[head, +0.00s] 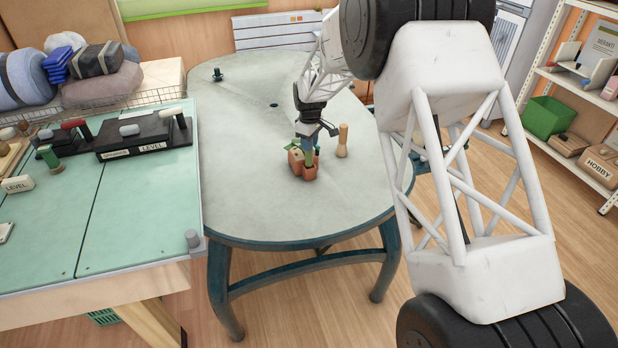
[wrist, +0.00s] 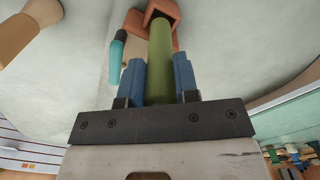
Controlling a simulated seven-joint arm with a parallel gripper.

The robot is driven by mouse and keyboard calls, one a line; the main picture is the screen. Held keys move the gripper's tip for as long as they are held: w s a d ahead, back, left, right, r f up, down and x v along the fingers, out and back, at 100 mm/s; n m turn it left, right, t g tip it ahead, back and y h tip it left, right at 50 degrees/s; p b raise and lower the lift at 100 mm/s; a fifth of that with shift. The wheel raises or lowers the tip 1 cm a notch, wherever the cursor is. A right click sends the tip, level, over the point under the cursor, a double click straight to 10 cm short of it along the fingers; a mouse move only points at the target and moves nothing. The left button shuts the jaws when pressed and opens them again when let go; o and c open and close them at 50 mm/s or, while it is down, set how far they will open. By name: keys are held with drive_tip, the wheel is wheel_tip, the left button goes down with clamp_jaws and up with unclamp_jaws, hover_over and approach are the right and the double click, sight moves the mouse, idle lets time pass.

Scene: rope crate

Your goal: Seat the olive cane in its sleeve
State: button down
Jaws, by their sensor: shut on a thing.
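The olive cane (wrist: 161,62) stands between the two blue fingers of my gripper (wrist: 159,85), which is shut on it. In the head view my gripper (head: 310,138) is low over the table, with the olive cane (head: 310,158) pointing down beneath it. A terracotta sleeve (head: 310,173) stands right under the cane; it also shows in the wrist view (wrist: 149,16). The cane's far end overlaps the sleeve's opening. How deep it sits, if inside at all, I cannot tell.
A pale wooden peg (head: 343,141) stands just right of the sleeve. A teal piece with a dark tip (wrist: 117,52) is beside the cane. The rounded table (head: 262,190) is mostly clear at left and front. A green workbench (head: 140,215) adjoins at left.

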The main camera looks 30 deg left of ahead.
sight(310, 155)
drive_tip(key=shift+f, duration=2.9)
idle(4.2)
drive_tip(key=c, duration=0.8)
unclamp_jaws()
